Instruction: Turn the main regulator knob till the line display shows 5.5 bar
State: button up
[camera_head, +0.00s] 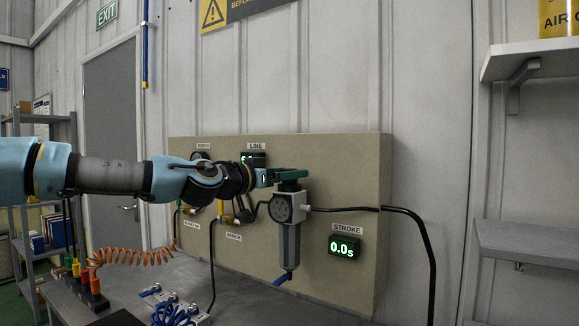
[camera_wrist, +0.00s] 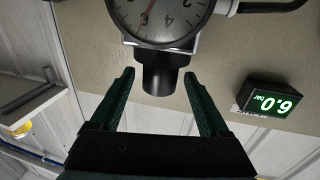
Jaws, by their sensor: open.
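The main regulator (camera_head: 289,240) is a grey unit with a round gauge on the panel. Its dark knob (camera_wrist: 164,76) points towards my gripper in the wrist view, where the gauge (camera_wrist: 162,22) appears upside down. My gripper (camera_wrist: 160,78) is open, with one green finger on each side of the knob near its end and a visible gap on both sides. In the head view my gripper (camera_head: 290,174) is at the regulator's top and largely hides the knob. The line display (camera_wrist: 273,104) appears upside down and reads 6.0 bar; my wrist partly covers it in the head view.
The stroke display (camera_head: 345,247) reads 0.0 s, right of the regulator. A black hose (camera_head: 425,240) runs right from it. An orange coiled hose (camera_head: 130,257) and coloured connectors lie at the bench's left. Shelves (camera_head: 535,60) stand at the right.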

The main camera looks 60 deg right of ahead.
jog(key=shift+s+d, duration=0.15)
jog(key=shift+d, duration=0.25)
grip_shut()
dwell(0.4)
